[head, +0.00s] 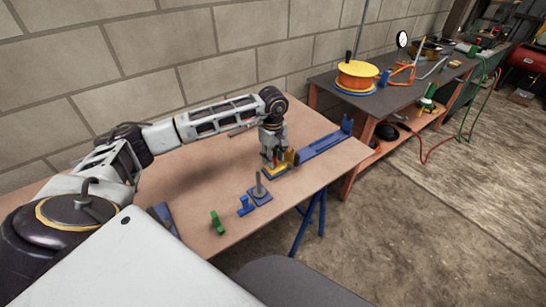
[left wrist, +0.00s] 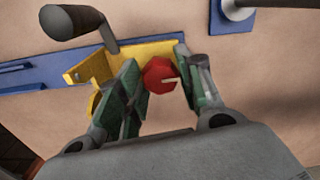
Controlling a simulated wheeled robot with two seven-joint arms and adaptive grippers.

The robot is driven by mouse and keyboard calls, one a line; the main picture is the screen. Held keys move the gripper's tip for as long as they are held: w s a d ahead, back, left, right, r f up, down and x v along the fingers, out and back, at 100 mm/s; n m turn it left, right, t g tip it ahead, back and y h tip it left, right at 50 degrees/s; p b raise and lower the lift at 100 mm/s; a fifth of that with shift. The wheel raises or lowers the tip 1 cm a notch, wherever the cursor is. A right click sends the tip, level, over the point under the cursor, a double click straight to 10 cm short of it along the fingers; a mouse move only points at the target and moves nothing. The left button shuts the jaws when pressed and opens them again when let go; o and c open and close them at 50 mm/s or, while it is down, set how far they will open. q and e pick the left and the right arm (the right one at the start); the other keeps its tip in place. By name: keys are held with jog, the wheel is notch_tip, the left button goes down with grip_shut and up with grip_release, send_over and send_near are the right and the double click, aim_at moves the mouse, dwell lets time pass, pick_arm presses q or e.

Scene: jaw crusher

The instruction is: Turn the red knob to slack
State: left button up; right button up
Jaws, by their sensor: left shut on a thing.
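The red knob (left wrist: 160,75) shows in the left wrist view between the two green-padded fingers of my left gripper (left wrist: 158,88). The gripper is shut on it. A pale notch on the knob's face points right in that view. The knob sits beside a yellow bracket (left wrist: 142,52) on a blue base (left wrist: 45,73). In the head view my left gripper (head: 272,156) reaches down over the yellow part (head: 280,170) and mostly hides the knob. I can make out no slack mark. My right gripper is not in view.
A dark crank handle (left wrist: 72,22) stands close to the fingers. A blue rail (head: 325,146) runs right along the table (head: 190,190). A blue-based grey post (head: 259,190), a blue piece (head: 245,206) and a green piece (head: 217,222) stand in front.

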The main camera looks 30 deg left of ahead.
pick_arm(q)
jog(key=shift+n, duration=0.7)
jog(key=n, duration=0.4)
jog(key=shift+n, duration=1.7)
jog(key=n, duration=0.3)
jog(key=shift+w+n, duration=0.1)
jog(key=shift+n, duration=1)
jog(key=shift+n+p, duration=0.3)
jog(key=shift+n, duration=1.7)
jog(key=shift+c, duration=0.2)
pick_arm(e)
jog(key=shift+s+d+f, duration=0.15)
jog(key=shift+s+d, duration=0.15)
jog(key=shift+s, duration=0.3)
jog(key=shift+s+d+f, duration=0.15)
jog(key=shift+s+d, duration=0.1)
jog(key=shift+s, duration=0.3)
